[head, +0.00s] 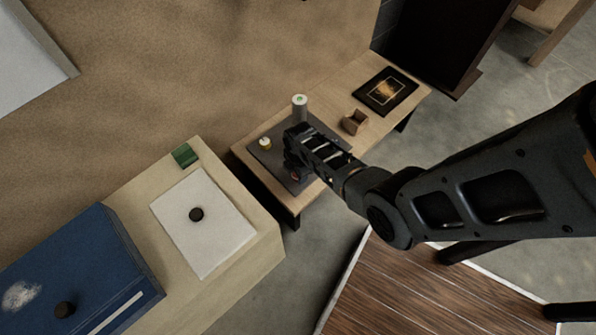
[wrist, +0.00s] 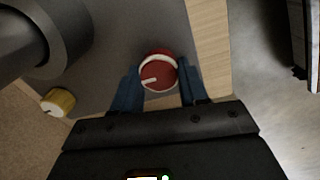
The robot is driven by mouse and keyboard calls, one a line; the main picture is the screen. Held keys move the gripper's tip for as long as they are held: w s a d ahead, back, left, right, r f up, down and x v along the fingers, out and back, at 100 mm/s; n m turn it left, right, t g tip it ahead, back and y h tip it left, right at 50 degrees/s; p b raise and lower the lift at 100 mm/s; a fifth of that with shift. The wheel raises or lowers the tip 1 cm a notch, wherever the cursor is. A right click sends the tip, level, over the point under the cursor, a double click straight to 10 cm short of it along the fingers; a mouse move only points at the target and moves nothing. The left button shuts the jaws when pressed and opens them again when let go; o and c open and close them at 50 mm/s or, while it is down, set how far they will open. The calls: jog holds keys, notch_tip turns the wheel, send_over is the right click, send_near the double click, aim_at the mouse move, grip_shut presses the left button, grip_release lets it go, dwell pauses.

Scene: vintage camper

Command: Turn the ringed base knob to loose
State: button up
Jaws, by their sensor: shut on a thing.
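The ringed base knob (wrist: 159,72) is red with a white ring and a white pointer line, in the wrist view. Its pointer points left and slightly down in that view. My gripper (wrist: 159,88) is shut on the knob, with one blue finger on each side of it. In the head view my gripper (head: 294,168) is over the dark plate (head: 321,130) on the small wooden table, and the knob is mostly hidden there. A yellow knob with a white top (head: 265,143) is on the same plate; it also shows in the wrist view (wrist: 58,102).
A grey post with a pale top (head: 299,108) stands on the plate close to my gripper. A small brown holder (head: 355,122) and a dark framed picture (head: 386,91) are farther right on the table. A bench with a white board (head: 203,222) stands at left.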

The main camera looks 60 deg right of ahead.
dwell(0.4)
jog(key=o, duration=1)
jog(key=shift+o, duration=0.2)
jog(key=shift+s+a+r+p, duration=0.1)
jog(key=shift+r+p, duration=0.7)
jog(key=shift+r, duration=1.15)
jog(key=shift+s+r+p, duration=0.1)
jog(key=shift+r+p, duration=0.65)
jog(key=shift+r, duration=1.2)
